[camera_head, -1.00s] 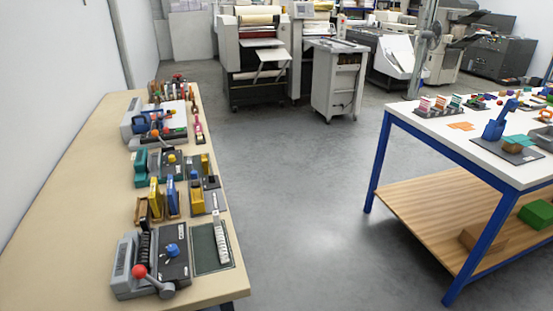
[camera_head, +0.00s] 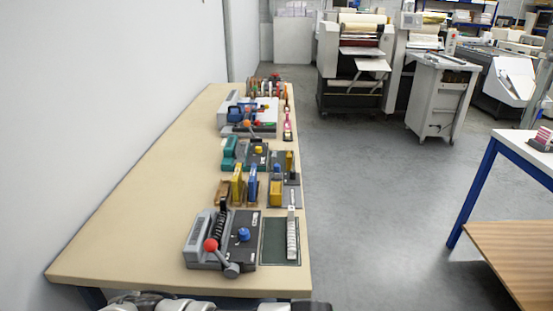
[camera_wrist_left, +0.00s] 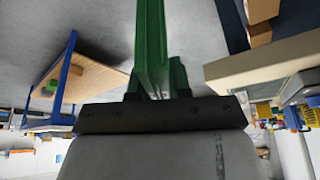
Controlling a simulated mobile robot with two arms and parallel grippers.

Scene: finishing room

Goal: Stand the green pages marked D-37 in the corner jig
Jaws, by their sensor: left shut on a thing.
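In the left wrist view, my left gripper (camera_wrist_left: 155,88) is shut on a green, narrow, upright-edged thing (camera_wrist_left: 150,40), seen nearly edge-on; I take it for the green pages. No D-37 mark is readable on it. The held thing is clear of the bench. In the head view the left gripper and the pages do not show; only parts of my arm show at the bottom edge. I cannot tell for sure which fixture on the bench is the corner jig. My right gripper is not in view.
The long beige bench (camera_head: 130,235) stands along the left wall. Its right side holds a grey punch with red-knobbed lever (camera_head: 205,240), a dark board with blue knob (camera_head: 243,235), yellow and blue upright pieces (camera_head: 238,187) and further fixtures. A blue-legged table (camera_head: 470,205) stands right; floor between is clear.

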